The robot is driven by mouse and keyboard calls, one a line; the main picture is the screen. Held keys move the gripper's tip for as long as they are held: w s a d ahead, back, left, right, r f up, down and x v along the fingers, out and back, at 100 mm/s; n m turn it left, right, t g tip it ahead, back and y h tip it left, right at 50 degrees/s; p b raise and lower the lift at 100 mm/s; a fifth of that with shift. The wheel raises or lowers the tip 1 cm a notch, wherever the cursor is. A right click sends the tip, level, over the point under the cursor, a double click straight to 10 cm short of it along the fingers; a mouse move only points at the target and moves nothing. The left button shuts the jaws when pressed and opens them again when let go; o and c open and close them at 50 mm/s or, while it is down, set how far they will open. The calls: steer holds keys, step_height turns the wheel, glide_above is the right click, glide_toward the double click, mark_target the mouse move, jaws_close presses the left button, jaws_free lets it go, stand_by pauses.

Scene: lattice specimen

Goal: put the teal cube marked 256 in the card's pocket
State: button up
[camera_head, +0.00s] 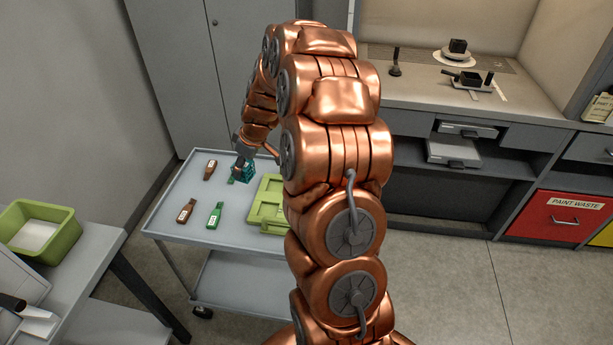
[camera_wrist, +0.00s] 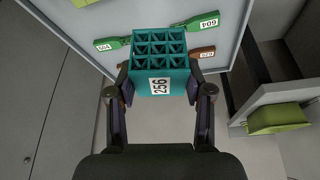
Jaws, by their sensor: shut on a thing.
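The teal lattice cube (camera_wrist: 178,84) has a white label reading 256 and an open grid on one face. My gripper (camera_wrist: 160,80) is shut on it, with one finger on each side. In the head view, the cube (camera_head: 248,174) shows below my gripper (camera_head: 242,164) over the far part of the grey cart. I cannot tell whether it touches the cart top. A lime green holder (camera_head: 266,207) with raised parts lies on the cart to the right of the cube, partly hidden by my arm. I cannot make out which part is the card's pocket.
The grey cart top (camera_head: 175,222) bears brown tags (camera_head: 186,211) and green tags (camera_head: 215,215) left of the holder. A lime green bin (camera_head: 60,240) stands on a table at the left. A bench (camera_head: 420,95) with drawers stands behind my arm.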

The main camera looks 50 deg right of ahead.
steer(key=s+d+f+n+b, duration=0.1)
steer(key=s+d+f+b, duration=0.25)
steer(key=d, duration=0.55)
steer(key=s+d+f+n+b, duration=0.2)
steer(key=s+d+f, duration=0.15)
steer(key=d, duration=0.55)
steer(key=shift+g+y, duration=0.3)
steer(key=shift+y, duration=0.1)
steer(key=shift+s+a+f+p, duration=0.1)
steer(key=shift+s+f+p, duration=0.1)
steer(key=shift+f, duration=0.65)
steer(key=shift+s+a+f+p, duration=0.1)
steer(key=shift+f+p, duration=0.15)
steer(key=shift+f, duration=0.55)
steer(key=shift+s+a+f+p, duration=0.1)
steer(key=shift+s+f+p, duration=0.1)
steer(key=shift+f, duration=0.65)
steer(key=o, duration=0.6)
steer(key=c, duration=0.5)
steer(key=shift+d+f+b, duration=0.1)
steer(key=shift+b, duration=0.65)
